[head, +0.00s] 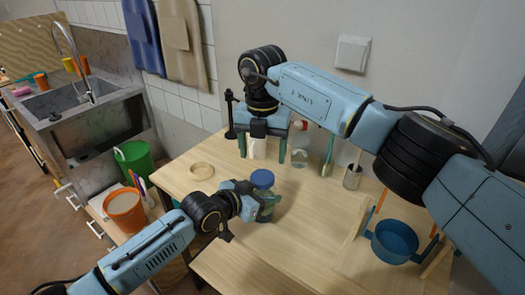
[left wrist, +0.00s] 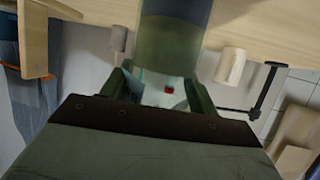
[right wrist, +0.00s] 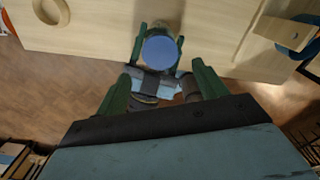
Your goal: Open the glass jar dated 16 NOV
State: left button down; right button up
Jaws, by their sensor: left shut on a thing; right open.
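A glass jar (head: 267,212) with a blue lid (head: 262,179) stands upright near the table's front edge. My left gripper (head: 258,202) is shut on the jar's body from the left. In the left wrist view the jar (left wrist: 172,38) is between its fingers. No date can be read on it. My right gripper (head: 262,152) is open and points down, higher than the jar and behind it in the head view. In the right wrist view the blue lid (right wrist: 160,51) shows ahead between its fingers, apart from them.
A wooden ring (head: 202,171) lies left of the jar. A blue pot (head: 394,243) sits at the right. A white cylinder (head: 258,149), a grey cup (head: 352,177) and a red-topped item (head: 300,126) stand at the back. An orange bucket (head: 125,208) is left of the table. The table's front middle is clear.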

aim_at(262, 177)
pick_arm(q)
jog(key=shift+f, duration=0.1)
pick_arm(e)
notch_tip(262, 177, down, 7)
jog(key=shift+c, duration=0.2)
jog(key=c, duration=1)
jog(key=shift+o, duration=0.2)
jog(key=shift+n, duration=1.8)
jog(key=o, duration=1.1)
jog(key=shift+c, duration=0.2)
